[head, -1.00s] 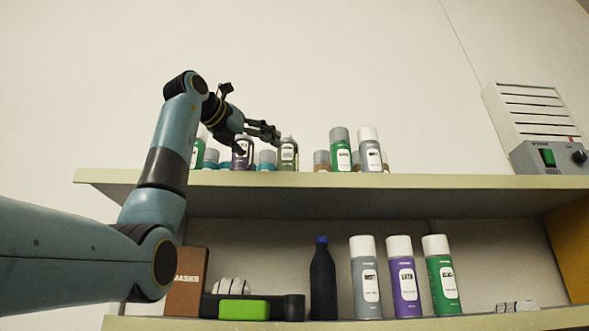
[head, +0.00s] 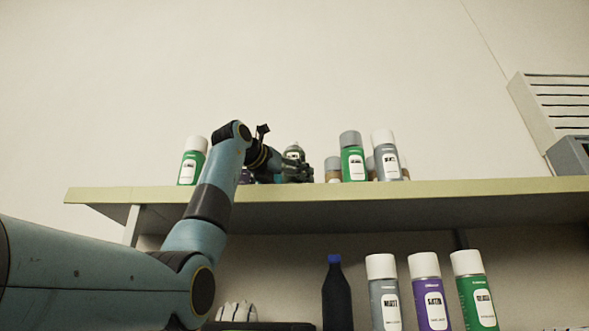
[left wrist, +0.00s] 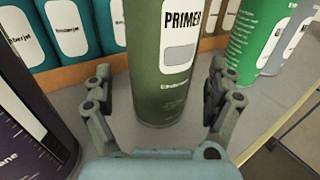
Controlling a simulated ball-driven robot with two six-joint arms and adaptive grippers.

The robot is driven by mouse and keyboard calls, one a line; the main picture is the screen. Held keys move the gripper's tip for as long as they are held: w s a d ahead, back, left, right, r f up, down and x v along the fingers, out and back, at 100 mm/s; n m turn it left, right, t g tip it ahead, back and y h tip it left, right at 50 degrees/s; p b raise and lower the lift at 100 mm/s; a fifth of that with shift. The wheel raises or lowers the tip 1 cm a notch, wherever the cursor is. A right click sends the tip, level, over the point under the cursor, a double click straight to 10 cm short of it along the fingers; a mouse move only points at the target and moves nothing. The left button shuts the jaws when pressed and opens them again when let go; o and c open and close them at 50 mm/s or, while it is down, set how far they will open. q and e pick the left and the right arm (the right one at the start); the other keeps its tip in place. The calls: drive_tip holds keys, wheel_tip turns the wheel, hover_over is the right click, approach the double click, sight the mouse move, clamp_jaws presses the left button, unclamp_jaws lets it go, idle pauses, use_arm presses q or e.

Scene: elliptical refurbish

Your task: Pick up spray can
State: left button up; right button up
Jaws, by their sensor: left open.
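An olive-green spray can (left wrist: 162,80) with a "PRIMER" label stands upright on the upper shelf. In the left wrist view it is between the two fingers of my left gripper (left wrist: 162,108), which is open, with a gap visible on each side. In the head view the same can (head: 294,152) shows only its top behind my left gripper (head: 295,172). My right gripper is in neither view.
A dark can (left wrist: 30,110) stands close left of my left gripper. A green can (left wrist: 258,40) stands to the right, and teal containers (left wrist: 70,35) stand behind. The upper shelf (head: 400,192) has a front edge below my wrist. Several cans stand on the lower shelf.

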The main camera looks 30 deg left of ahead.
use_arm(q)
drive_tip(key=shift+w+p, duration=0.35)
drive_tip(key=shift+w, duration=0.85)
drive_tip(key=shift+s, duration=0.1)
drive_tip(key=c, duration=1.4)
